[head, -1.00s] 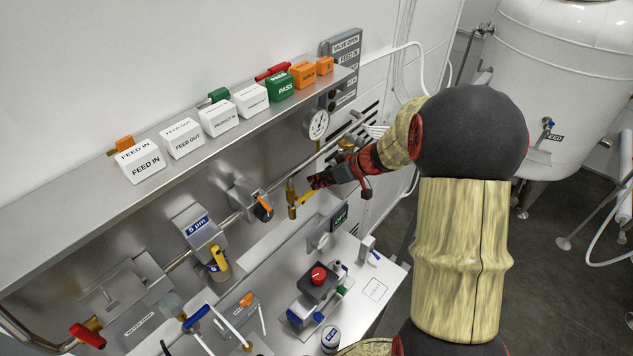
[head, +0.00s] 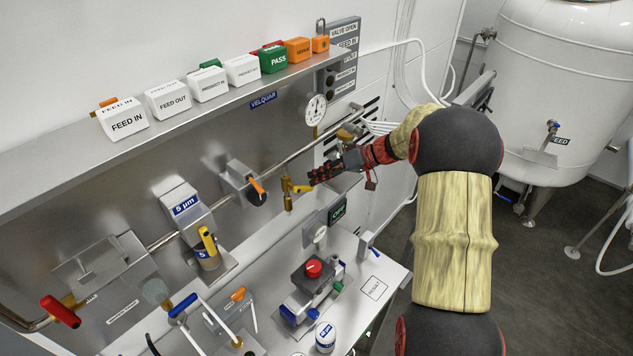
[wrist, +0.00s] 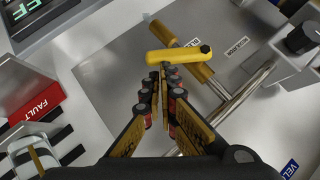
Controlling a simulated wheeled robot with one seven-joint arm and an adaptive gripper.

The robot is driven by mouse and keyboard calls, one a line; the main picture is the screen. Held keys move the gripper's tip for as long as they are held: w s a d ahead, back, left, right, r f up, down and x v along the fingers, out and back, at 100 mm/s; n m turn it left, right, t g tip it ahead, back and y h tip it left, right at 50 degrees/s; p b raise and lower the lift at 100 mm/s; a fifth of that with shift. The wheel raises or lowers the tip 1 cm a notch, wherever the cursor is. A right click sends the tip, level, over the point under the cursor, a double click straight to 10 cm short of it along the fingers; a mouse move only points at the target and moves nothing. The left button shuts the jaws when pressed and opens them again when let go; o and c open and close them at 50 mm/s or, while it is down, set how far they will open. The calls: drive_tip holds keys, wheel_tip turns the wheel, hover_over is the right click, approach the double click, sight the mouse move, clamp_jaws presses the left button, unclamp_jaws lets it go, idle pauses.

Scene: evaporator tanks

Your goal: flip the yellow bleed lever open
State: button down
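The yellow bleed lever (head: 302,188) is on a small brass valve (head: 288,194) at the right end of the panel pipe. In the wrist view the lever (wrist: 178,56) lies across the picture, just past my fingertips, with the brass body (wrist: 195,68) behind it. My gripper (head: 311,179) is at the lever's free right end in the head view. In the wrist view my fingers (wrist: 162,73) converge to nearly meeting tips, with nothing seen between them. The tips are very close to the lever's left part; I cannot tell whether they touch.
A pressure gauge (head: 316,109) and a steel shelf (head: 190,120) with labelled blocks are above the valve. A green-lit display (head: 338,212) and a red-knobbed device (head: 313,269) are below.

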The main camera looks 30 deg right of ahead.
wheel_tip(320, 180, down, 6)
drive_tip(key=a+m+y+b, duration=0.3)
drive_tip(key=m+y+b, duration=0.1)
drive_tip(key=y+b, duration=0.1)
drive_tip(key=shift+s+f+y+b, duration=0.2)
drive_tip(key=shift+s+y+b, duration=0.25)
drive_tip(key=shift+b, duration=0.45)
